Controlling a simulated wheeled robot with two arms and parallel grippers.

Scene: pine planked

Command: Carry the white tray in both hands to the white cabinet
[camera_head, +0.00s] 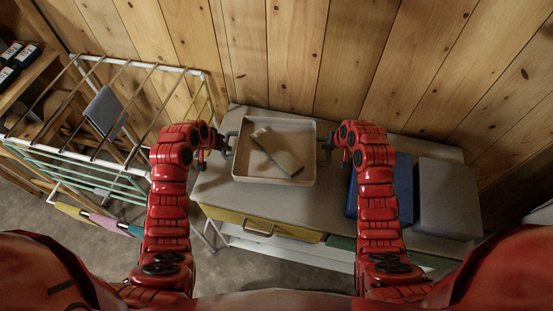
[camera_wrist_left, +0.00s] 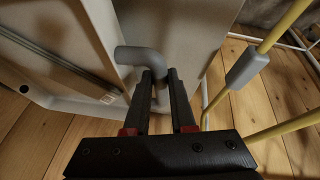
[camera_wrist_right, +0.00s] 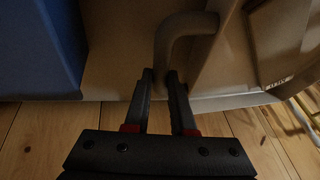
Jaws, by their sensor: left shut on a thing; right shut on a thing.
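The white tray (camera_head: 275,181) is level over the grey-white top of the white cabinet (camera_head: 217,188), against the plank wall side. I cannot tell whether it touches the top. A flat beige-grey object (camera_head: 280,155) lies inside it at a slant. My left gripper (camera_head: 226,146) is shut on the tray's left handle, a grey bent bar that shows in the left wrist view (camera_wrist_left: 140,56). My right gripper (camera_head: 328,144) is shut on the right handle, which shows in the right wrist view (camera_wrist_right: 180,30).
The cabinet has a yellow drawer (camera_head: 262,225). A drying rack (camera_head: 95,165) with hanging cloths stands left.

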